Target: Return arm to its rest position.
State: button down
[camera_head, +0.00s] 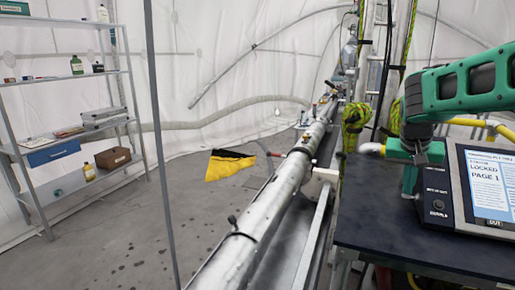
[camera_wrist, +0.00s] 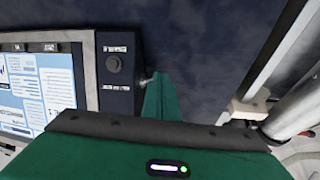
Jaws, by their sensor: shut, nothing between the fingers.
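My green arm comes in from the right in the head view. My gripper (camera_head: 409,188) points down just left of the panel with the lit screen (camera_head: 490,205), above the dark tabletop. In the wrist view my gripper (camera_wrist: 153,82) shows as a narrow green finger shape beside the same panel (camera_wrist: 118,93). It is shut with nothing in it. I cannot tell whether its tip touches the tabletop or the panel's edge.
The dark table (camera_head: 420,240) carries the panel, which has a black knob (camera_head: 437,205). A long pale pipe (camera_head: 262,212) runs left of the table. Yellow-green rope (camera_head: 354,120) hangs near the table's back edge. A shelf (camera_head: 65,78) stands far left.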

jog(key=s+f+g+y, duration=0.1)
jog(key=s+f, duration=0.2)
jog(key=s, duration=0.8)
jog(key=s+a+f+g+y, duration=0.1)
jog(key=s+f, duration=0.2)
jog(key=s, duration=0.8)
jog(key=s+f+g+y, duration=0.1)
jog(key=s+f, duration=0.1)
jog(key=s, duration=0.9)
jog(key=shift+s+a+f+y, duration=0.3)
jog(key=shift+f, duration=0.1)
